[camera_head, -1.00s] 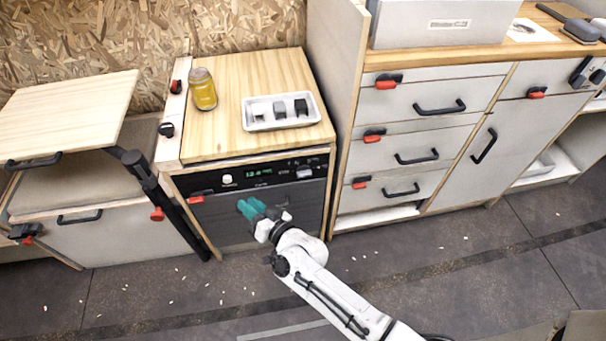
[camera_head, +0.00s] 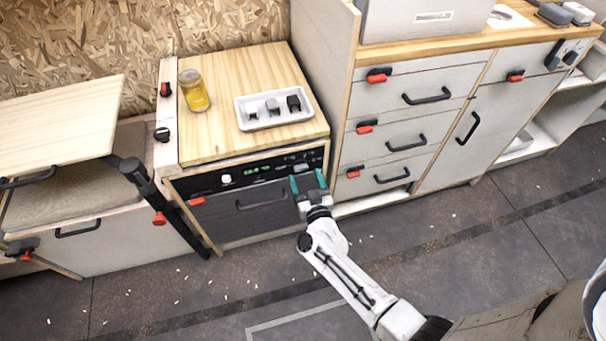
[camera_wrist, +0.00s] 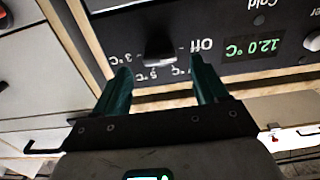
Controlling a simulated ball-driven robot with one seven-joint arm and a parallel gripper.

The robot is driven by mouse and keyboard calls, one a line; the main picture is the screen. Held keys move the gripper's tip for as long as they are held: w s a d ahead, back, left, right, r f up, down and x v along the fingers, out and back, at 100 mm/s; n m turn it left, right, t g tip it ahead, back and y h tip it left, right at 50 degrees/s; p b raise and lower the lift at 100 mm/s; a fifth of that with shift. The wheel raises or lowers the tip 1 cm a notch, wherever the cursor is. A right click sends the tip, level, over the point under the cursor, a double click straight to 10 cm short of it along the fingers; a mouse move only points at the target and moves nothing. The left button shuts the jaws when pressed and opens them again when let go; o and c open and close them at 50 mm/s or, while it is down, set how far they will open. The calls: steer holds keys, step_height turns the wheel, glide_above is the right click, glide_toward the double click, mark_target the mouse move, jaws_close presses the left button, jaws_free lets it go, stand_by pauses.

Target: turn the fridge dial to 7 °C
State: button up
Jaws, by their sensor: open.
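The fridge (camera_head: 245,224) is the dark-fronted unit under the wooden counter. Its dial (camera_wrist: 160,50) shows in the wrist view, upside down, as a dark knob with a pale bar-shaped edge. Around it are printed Off, 3 °C, 5 °C and a partly covered °C mark by the right finger. I cannot tell which mark the dial points to. A green display (camera_wrist: 252,47) reads 12.0 °C. My gripper (camera_head: 307,181) is open at the panel's right end, and in the wrist view its teal fingers (camera_wrist: 160,66) stand apart either side of the dial. Contact is unclear.
A yellow jar (camera_head: 194,90) and a white tray (camera_head: 241,121) with small cups stand on the counter above. A white round knob (camera_head: 226,179) sits left on the panel. Drawers with red latches (camera_head: 365,127) stand close to the right.

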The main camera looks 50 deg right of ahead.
mark_target(301, 167)
steer(key=shift+x, duration=1.35)
steer(key=c, duration=1.1)
